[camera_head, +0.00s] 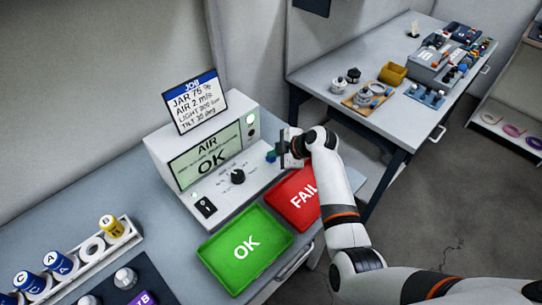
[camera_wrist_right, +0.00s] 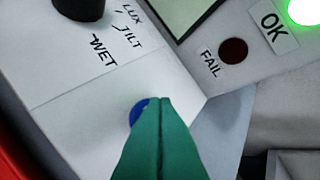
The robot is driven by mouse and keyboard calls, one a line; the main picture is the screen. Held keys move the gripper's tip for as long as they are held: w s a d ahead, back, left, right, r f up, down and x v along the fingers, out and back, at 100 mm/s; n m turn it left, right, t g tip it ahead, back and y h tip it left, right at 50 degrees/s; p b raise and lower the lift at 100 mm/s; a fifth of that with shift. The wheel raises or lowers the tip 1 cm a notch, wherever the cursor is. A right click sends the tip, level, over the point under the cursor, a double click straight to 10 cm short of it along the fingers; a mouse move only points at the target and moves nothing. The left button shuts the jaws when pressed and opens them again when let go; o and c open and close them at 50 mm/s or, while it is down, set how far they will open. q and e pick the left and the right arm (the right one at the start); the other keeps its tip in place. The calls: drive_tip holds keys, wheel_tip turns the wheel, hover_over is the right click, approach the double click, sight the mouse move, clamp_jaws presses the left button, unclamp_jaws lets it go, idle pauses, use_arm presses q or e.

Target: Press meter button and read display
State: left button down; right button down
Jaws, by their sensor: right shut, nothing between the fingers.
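The meter (camera_head: 210,155) is a white box on the bench, with a sloped front panel. Its display (camera_head: 207,160) reads "AIR" and "OK" in large letters, with smaller unreadable text. A black knob (camera_head: 237,177) and a black switch (camera_head: 205,207) are on the panel. My right gripper (camera_head: 272,156) is shut and empty at the panel's right end. In the right wrist view its green fingertips (camera_wrist_right: 160,102) cover most of a blue button (camera_wrist_right: 137,108); I cannot tell whether they touch it. A green lamp (camera_wrist_right: 303,10) is lit by "OK"; the "FAIL" lamp (camera_wrist_right: 233,51) is dark. My left gripper is not in view.
A job card (camera_head: 194,101) on top of the meter lists JAR, AIR, LIGHT and TILT values. A green OK tray (camera_head: 233,276) and a red FAIL tray (camera_head: 287,213) lie in front. A rack (camera_head: 82,262) with labelled cylinders stands at left. A second table (camera_head: 345,60) holds other parts.

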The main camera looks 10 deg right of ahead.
sight(274, 159)
drive_tip(key=shift+r+p, duration=0.55)
drive_tip(key=shift+r, duration=0.25)
wheel_tip(274, 159, up, 5)
drive_tip(key=p, duration=0.4)
idle(0.5)
